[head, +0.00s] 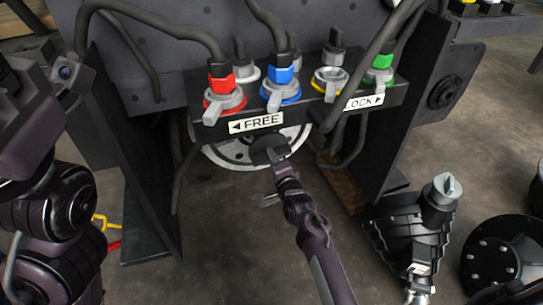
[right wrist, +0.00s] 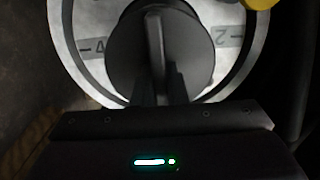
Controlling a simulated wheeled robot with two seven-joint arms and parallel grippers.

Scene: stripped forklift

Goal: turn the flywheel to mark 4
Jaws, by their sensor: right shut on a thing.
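The flywheel (head: 228,154) is a pale metal disc under the valve block, partly hidden by the block and my right gripper. In the right wrist view the flywheel (right wrist: 92,20) shows mark 4 (right wrist: 97,47) on the left and mark 2 (right wrist: 228,37) on the right. A dark round hub with a raised grip bar (right wrist: 155,45) is at its middle. My right gripper (head: 272,158) is at the hub, shut on this bar; its fingers are dark and hard to make out. My left arm is at the left edge; its fingertips cannot be made out.
Above the wheel is a block with red (head: 222,88), blue (head: 281,85), yellow (head: 329,80) and green (head: 380,68) fittings, with FREE (head: 256,123) and LOCK (head: 364,102) labels. Hoses hang around it. Dark side plates flank the wheel. Black machine parts (head: 415,235) stand at right.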

